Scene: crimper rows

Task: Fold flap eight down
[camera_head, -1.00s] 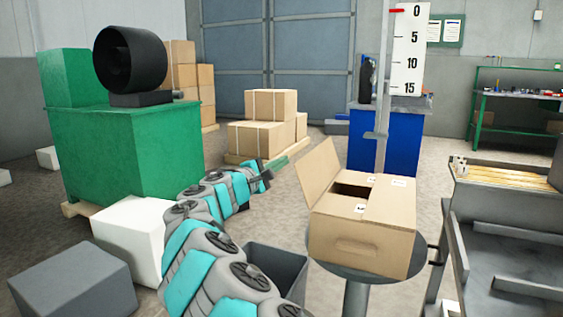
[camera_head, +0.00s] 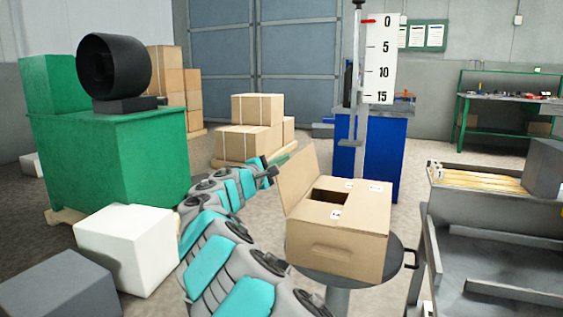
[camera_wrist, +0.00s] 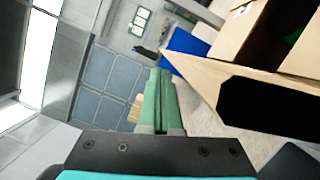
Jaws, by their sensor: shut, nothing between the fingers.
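A cardboard box (camera_head: 338,246) stands on a small round grey table. Its left flap (camera_head: 298,180) stands up and leans outward to the left. Other top flaps (camera_head: 362,203) lie folded down, with small white tags too small to read, around a dark opening (camera_head: 330,195). My gripper (camera_head: 272,171) is just left of the raised flap, at about its mid height; whether they touch is unclear. In the wrist view, the shut green fingers (camera_wrist: 164,95) hold nothing, and cardboard (camera_wrist: 210,72) shows close on their right.
The round table (camera_head: 395,262) has a handle on its right. A grey rack (camera_head: 480,215) stands further right. A white block (camera_head: 128,245) and a green cabinet (camera_head: 110,155) are at left. A blue stand with a measuring scale (camera_head: 378,60) is behind the box.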

